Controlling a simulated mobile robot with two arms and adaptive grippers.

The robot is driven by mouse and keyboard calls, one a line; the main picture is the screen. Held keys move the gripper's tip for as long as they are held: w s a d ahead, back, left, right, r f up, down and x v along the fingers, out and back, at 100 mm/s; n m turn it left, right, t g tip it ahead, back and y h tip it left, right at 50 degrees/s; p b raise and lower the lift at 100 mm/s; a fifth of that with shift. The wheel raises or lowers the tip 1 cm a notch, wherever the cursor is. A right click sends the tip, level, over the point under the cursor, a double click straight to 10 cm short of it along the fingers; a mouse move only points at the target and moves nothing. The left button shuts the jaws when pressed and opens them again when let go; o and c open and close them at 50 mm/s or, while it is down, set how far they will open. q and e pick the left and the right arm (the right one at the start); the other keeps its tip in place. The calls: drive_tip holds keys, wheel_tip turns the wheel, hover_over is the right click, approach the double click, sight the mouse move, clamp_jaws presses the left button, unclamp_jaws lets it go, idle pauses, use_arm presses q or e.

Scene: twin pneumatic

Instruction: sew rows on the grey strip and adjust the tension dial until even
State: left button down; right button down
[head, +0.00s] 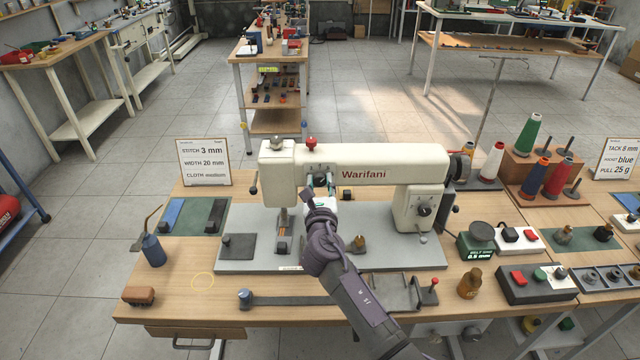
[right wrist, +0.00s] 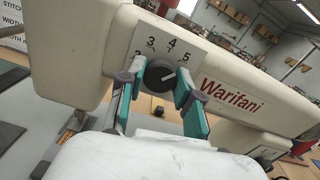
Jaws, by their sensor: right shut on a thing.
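The cream sewing machine (head: 375,172) marked Warifani stands on a grey bed plate. Its dark tension dial (right wrist: 160,74) shows in the right wrist view, below the printed numbers 3, 4 and 5; its white mark slants to the upper right. My right gripper (head: 320,186) reaches up to the machine's front face, its teal fingers (right wrist: 160,92) shut on the dial from both sides. A long dark grey strip (head: 295,300) lies along the table's front; whether it is the task's strip I cannot tell. My arm hides part of the bed. My left gripper is out of view.
A card (head: 203,162) reads stitch 3 mm, width 20 mm. A blue oil can (head: 153,250) and a brown brush (head: 139,295) stand at left. Thread cones (head: 530,135), a small scale (head: 476,245) and a switch box (head: 535,284) crowd the right. Bare wood shows at front left.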

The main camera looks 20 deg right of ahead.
drive_tip(key=shift+m, duration=0.3)
drive_tip(key=m+b, duration=0.1)
drive_tip(key=m, duration=0.2)
drive_tip(key=shift+f+m, duration=0.1)
drive_tip(key=shift+m, duration=0.2)
drive_tip(key=shift+m+b, duration=0.65)
drive_tip(key=shift+m, duration=1.15)
drive_tip(key=c, duration=0.8)
unclamp_jaws()
drive_tip(key=shift+o, duration=0.2)
